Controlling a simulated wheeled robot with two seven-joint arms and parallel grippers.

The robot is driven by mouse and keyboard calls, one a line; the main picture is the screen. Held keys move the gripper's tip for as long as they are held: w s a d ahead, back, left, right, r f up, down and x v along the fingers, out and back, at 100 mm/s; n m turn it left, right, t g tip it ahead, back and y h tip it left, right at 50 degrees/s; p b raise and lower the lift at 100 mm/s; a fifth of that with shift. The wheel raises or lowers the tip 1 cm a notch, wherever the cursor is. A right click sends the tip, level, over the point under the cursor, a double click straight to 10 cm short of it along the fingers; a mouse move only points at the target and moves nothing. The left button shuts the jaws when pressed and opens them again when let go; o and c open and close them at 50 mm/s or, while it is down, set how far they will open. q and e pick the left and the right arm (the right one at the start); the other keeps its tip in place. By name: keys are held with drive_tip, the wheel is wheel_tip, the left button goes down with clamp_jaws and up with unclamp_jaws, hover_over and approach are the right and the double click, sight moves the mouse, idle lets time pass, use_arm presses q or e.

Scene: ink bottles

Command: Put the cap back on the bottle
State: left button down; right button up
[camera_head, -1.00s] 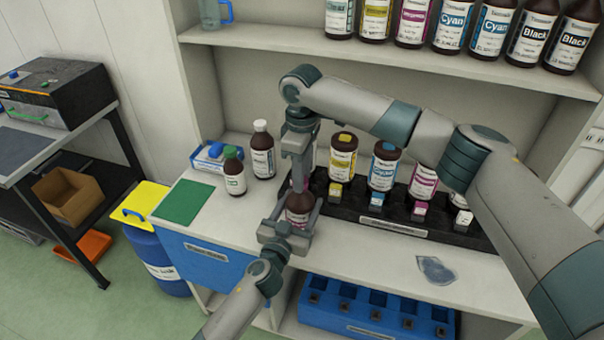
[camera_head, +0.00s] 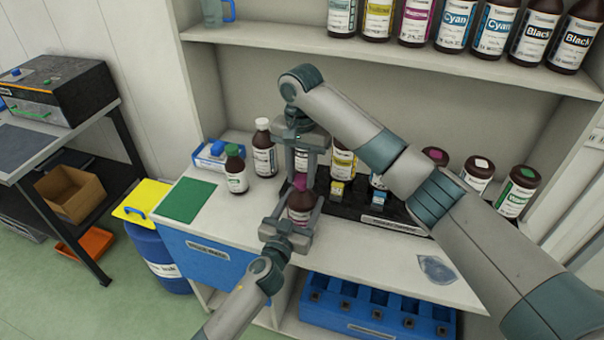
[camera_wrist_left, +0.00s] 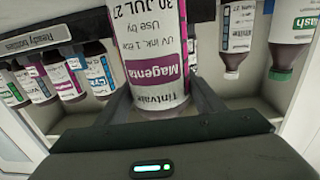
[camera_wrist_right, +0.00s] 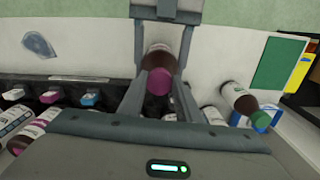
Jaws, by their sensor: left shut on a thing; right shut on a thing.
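A brown bottle with a magenta label (camera_head: 301,204) stands upright in my left gripper (camera_head: 298,222), above the front of the counter. In the left wrist view its Magenta label (camera_wrist_left: 160,55) fills the space between the fingers. My right gripper (camera_head: 300,176) points down from above and is shut on the magenta cap (camera_head: 300,182). In the right wrist view the cap (camera_wrist_right: 158,82) is between the fingertips, in line with the top of the bottle (camera_wrist_right: 157,60). The cap is at the bottle's neck; whether it is seated or threaded I cannot tell.
A green-capped bottle (camera_head: 236,172) and a white-capped bottle (camera_head: 264,150) stand at the left. A green mat (camera_head: 187,200) and a clear bag (camera_head: 437,269) lie on the counter.

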drive_tip(key=m, duration=0.5)
drive_tip(key=shift+w+a, duration=0.1)
drive_tip(key=shift+a, duration=0.05)
drive_tip(key=m, duration=0.5)
drive_tip(key=shift+w, duration=0.1)
drive_tip(key=m, duration=0.4)
drive_tip(key=shift+w, duration=0.1)
drive_tip(key=m, duration=0.4)
drive_tip(key=shift+w, duration=0.1)
drive_tip(key=o, duration=1)
drive_tip(key=shift+r, duration=2.2)
